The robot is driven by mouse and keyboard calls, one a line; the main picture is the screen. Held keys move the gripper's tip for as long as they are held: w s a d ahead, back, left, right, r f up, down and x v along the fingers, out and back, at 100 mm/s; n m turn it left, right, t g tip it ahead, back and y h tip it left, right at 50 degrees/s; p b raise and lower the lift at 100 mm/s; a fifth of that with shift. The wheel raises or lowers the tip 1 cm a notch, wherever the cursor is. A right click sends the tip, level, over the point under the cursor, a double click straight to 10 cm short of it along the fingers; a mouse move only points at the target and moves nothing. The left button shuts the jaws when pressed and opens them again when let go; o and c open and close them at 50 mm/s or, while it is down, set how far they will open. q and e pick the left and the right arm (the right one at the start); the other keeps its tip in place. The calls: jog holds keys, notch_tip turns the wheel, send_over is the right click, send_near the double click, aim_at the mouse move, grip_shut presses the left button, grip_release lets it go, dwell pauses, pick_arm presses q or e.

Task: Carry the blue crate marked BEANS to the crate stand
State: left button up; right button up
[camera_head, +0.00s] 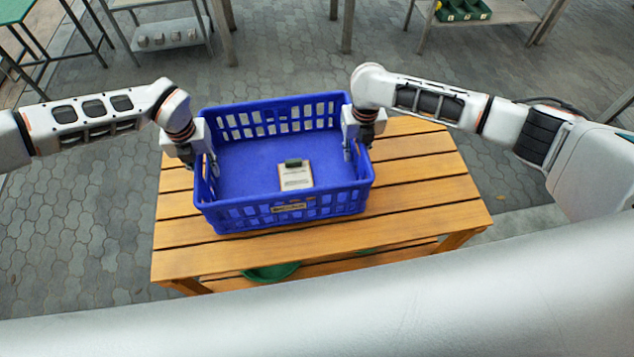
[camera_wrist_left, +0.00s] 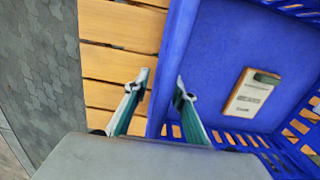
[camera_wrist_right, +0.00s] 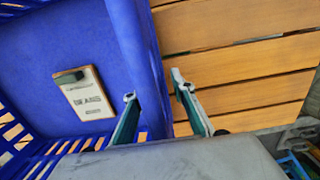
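The blue crate (camera_head: 250,155) stands upright on a slatted wooden table (camera_head: 440,190). A card (camera_head: 295,176) with a dark clip lies on its floor; its print looks like BEANS in the right wrist view (camera_wrist_right: 84,93). A small label plate is on the crate's near wall, too small to read. My left gripper (camera_head: 208,165) is at the crate's left wall, its open fingers on either side of the rim (camera_wrist_left: 165,90). My right gripper (camera_head: 356,150) is open at the right wall, fingers on either side of that rim (camera_wrist_right: 152,80). I cannot tell which thing is the crate stand.
A metal table (camera_head: 490,10) with a green bin (camera_head: 463,10) is at the back right. A metal rack (camera_head: 165,35) and a green table (camera_head: 14,10) are at the back left. A green object (camera_head: 270,272) lies under the wooden table. Paved floor surrounds it.

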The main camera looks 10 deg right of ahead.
pick_arm(q)
jog(key=r, duration=1.1)
jog(key=shift+s+r, duration=0.3)
jog(key=shift+r, duration=0.15)
pick_arm(e)
jog(key=shift+r, duration=0.15)
jog(key=r, duration=1.1)
jog(key=shift+s+r, duration=0.3)
jog(key=shift+r, duration=0.05)
